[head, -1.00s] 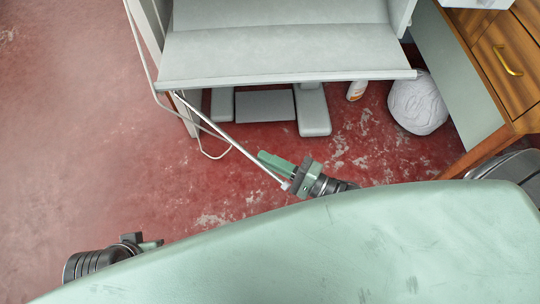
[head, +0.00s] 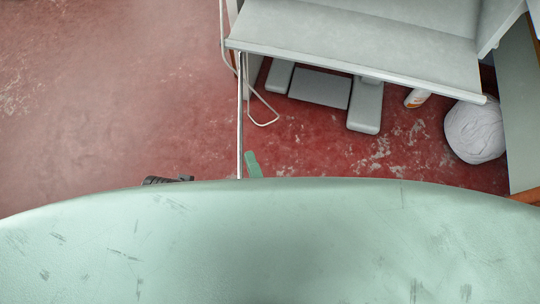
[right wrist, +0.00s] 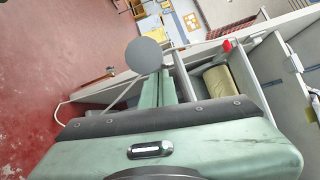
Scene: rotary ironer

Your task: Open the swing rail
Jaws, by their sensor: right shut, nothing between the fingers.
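The swing rail (head: 240,115) is a thin shiny metal rod. In the head view it runs from the left front corner of the grey ironer (head: 350,52) straight towards me, standing well out from the front edge. Its near end is hidden behind my pale green body. My right gripper (head: 253,164) shows only as a green fingertip just right of the rail; whether they touch is unclear. In the right wrist view its green fingers (right wrist: 158,89) are together with nothing between them. My left gripper (head: 168,180) is a dark sliver left of the rail, mostly hidden.
A bent pale tube (head: 262,122) hangs by the ironer's left side. Grey pedals (head: 320,88) lie under it, with a bottle (head: 416,98) and a white bundle (head: 474,131) to the right. The red floor (head: 110,90) on the left is clear.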

